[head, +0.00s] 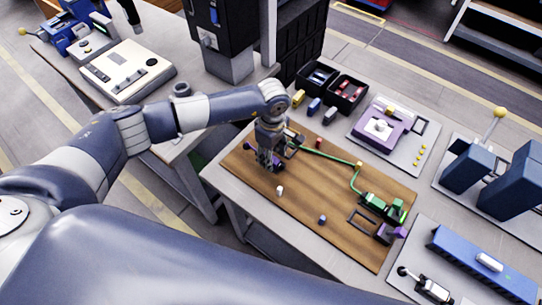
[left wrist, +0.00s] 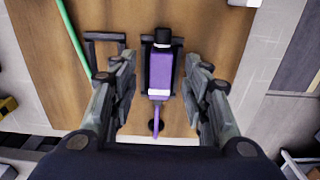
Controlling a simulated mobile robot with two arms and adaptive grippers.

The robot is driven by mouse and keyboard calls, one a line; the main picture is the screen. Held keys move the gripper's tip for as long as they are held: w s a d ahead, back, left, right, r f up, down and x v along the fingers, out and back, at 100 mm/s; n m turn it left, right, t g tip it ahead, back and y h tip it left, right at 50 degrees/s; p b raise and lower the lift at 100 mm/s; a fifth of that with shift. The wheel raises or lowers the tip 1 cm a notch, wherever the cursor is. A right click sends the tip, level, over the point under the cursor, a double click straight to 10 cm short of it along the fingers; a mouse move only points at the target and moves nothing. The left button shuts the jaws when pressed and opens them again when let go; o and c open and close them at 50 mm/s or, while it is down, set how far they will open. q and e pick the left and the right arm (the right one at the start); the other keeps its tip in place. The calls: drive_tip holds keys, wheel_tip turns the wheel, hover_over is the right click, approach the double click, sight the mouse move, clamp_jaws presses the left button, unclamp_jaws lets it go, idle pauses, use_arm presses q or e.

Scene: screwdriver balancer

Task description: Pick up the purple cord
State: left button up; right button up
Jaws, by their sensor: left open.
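The purple cord (left wrist: 160,72) shows in the left wrist view as a purple plug body with a black tip, a white band and a thin purple tail. It lies over a dark holder on the brown wooden board (head: 300,217). My left gripper (left wrist: 160,88) is open, with one finger on each side of the purple body and visible gaps between. In the head view my left gripper (head: 268,162) points down over the board's left part and hides most of the cord there. My right gripper is out of view.
A green cord (head: 332,157) runs across the board to a green connector (head: 384,207). A dark frame (left wrist: 105,48) lies left of the purple cord in the left wrist view. Small blocks and black bins (head: 347,93) are behind. The board's front middle is mostly clear.

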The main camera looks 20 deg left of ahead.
use_arm(q)
drive_tip(key=shift+f, duration=0.6)
clamp_jaws()
drive_tip(key=shift+r, duration=0.15)
